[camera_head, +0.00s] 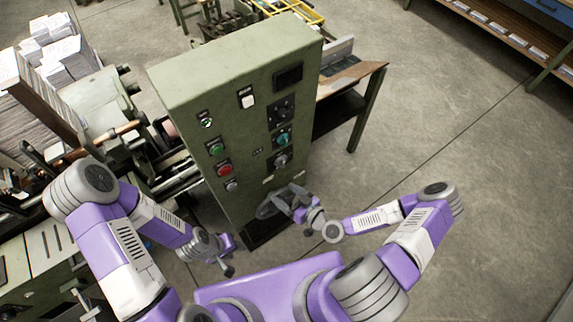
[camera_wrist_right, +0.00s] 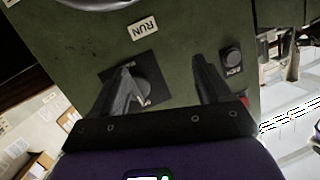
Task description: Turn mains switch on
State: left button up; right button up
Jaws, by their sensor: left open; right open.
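A rotary switch (camera_wrist_right: 147,88) on a black square plate is set low on the front of the green control cabinet (camera_head: 200,85). Its plate lettering is too small to read surely, so I cannot confirm it is the mains switch. My right gripper (camera_wrist_right: 165,88) is open, and the switch shows between its fingers, nearer the left one. I cannot tell whether they touch. In the head view the right gripper (camera_head: 293,203) is close to the cabinet's lower front and covers this area. My left gripper (camera_head: 226,262) is open and empty, low and left of the cabinet's base.
A RUN label (camera_wrist_right: 143,28) and a small black button (camera_wrist_right: 232,58) are beside the switch. Higher on the panel are a green button (camera_head: 215,149), a red button (camera_head: 224,169) and a teal knob (camera_head: 283,138). Machinery stands left; open floor (camera_head: 480,150) lies right.

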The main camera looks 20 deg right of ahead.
aim_at(284, 165)
jog(key=w+d+r+t+h, duration=0.2)
jog(key=d+r+t, duration=0.1)
jog(key=d+t, duration=0.15)
jog(key=shift+g, duration=0.35)
jog(key=p+x, duration=0.1)
jog(key=x, duration=0.6)
jog(key=shift+w+r, duration=0.1)
jog(key=shift+r, duration=0.05)
jog(key=c, duration=1)
